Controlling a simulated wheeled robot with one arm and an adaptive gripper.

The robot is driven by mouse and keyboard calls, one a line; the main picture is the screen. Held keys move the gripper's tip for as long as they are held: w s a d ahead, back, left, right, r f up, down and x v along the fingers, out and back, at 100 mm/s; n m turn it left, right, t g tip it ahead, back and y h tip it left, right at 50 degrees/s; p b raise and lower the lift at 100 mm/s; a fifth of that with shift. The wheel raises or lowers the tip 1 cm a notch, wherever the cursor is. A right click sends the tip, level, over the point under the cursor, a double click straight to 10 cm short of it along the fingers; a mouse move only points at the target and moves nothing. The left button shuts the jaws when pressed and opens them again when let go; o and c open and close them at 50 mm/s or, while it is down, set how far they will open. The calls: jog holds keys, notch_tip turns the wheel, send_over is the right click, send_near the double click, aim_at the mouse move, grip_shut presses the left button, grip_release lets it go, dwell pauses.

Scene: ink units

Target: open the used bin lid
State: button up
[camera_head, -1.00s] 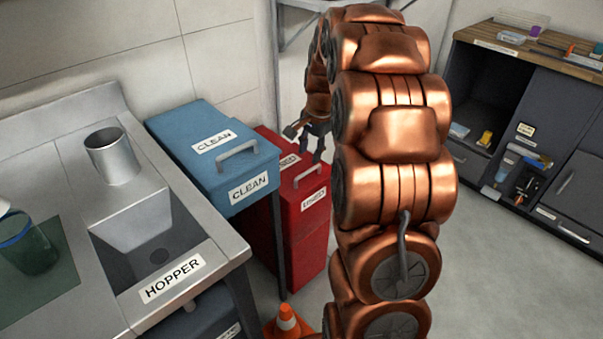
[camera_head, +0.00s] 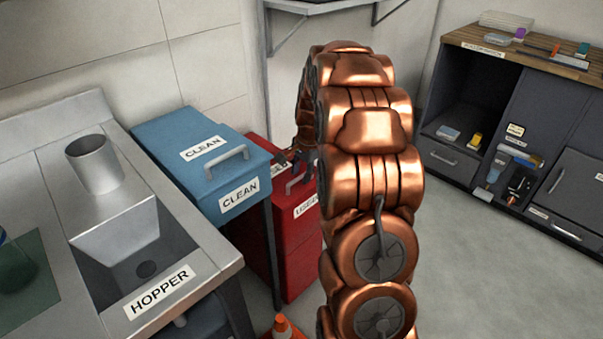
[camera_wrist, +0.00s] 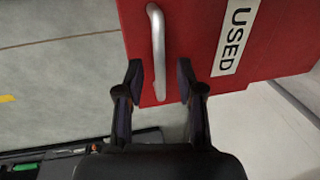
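The red used bin (camera_head: 299,268) stands to the right of the blue clean bin, partly hidden by my copper arm. Its lid looks shut in the head view. In the wrist view, the red lid (camera_wrist: 197,20) carries a grey bar handle (camera_wrist: 157,40) and a white USED label (camera_wrist: 236,35). My gripper (camera_wrist: 160,78) is open, with its two fingers apart on either side of the handle's lower end. I see a gap on both sides of the handle; whether a finger touches the lid I cannot tell. In the head view my gripper (camera_head: 292,160) is small and partly hidden.
The blue clean bin (camera_head: 172,135) stands close on the left, beside a steel hopper counter (camera_head: 60,160) with a metal cup (camera_head: 95,165). An orange cone (camera_head: 282,328) is on the floor in front. A dark cabinet (camera_head: 500,110) stands at right, with free floor before it.

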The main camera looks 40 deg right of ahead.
grip_shut()
dwell(0.3)
dwell(0.5)
